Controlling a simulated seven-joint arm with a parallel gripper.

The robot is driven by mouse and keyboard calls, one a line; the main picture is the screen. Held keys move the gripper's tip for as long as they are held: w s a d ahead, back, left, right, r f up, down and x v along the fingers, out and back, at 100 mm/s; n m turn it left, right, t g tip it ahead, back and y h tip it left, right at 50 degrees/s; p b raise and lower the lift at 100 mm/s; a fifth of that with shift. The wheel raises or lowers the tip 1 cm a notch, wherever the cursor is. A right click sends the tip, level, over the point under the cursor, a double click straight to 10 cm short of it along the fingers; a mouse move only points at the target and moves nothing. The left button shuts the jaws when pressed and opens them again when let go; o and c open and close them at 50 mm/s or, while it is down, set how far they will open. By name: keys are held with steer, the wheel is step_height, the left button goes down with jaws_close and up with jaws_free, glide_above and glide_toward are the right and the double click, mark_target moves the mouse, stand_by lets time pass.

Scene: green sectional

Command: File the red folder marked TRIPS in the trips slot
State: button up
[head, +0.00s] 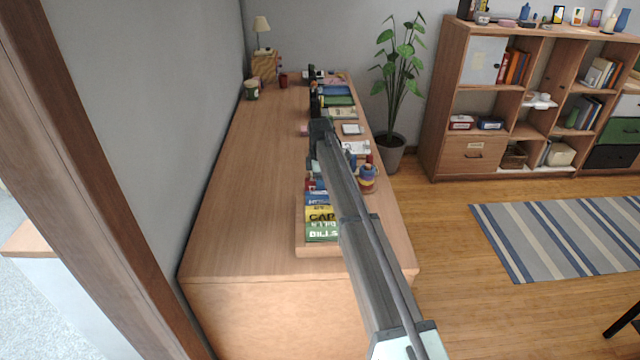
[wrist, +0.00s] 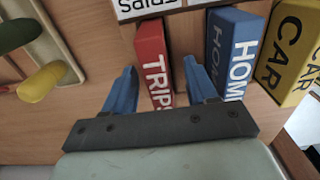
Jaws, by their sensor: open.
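The red folder (wrist: 152,62) marked TRIPS is in the wrist view, with its lettered edge facing my camera. My gripper (wrist: 159,72) is open, with one blue finger on each side of this folder. Whether the fingers touch it I cannot tell. A white label plate (wrist: 150,7) at the top edge carries upside-down black lettering, partly cut off, that seems to read Trips. In the head view my arm hides the gripper and part of the folder row.
Right of the red folder are a blue HOME folder (wrist: 228,50) and a yellow CAR folder (wrist: 290,52). A tray (wrist: 62,38) with green and yellow items lies at left. In the head view, a green BILLS folder (head: 322,234) ends the row; the desk's left side (head: 235,200) is clear.

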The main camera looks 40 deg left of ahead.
step_height(320, 180, up, 14)
steer(key=shift+f, duration=0.15)
stand_by(0.4)
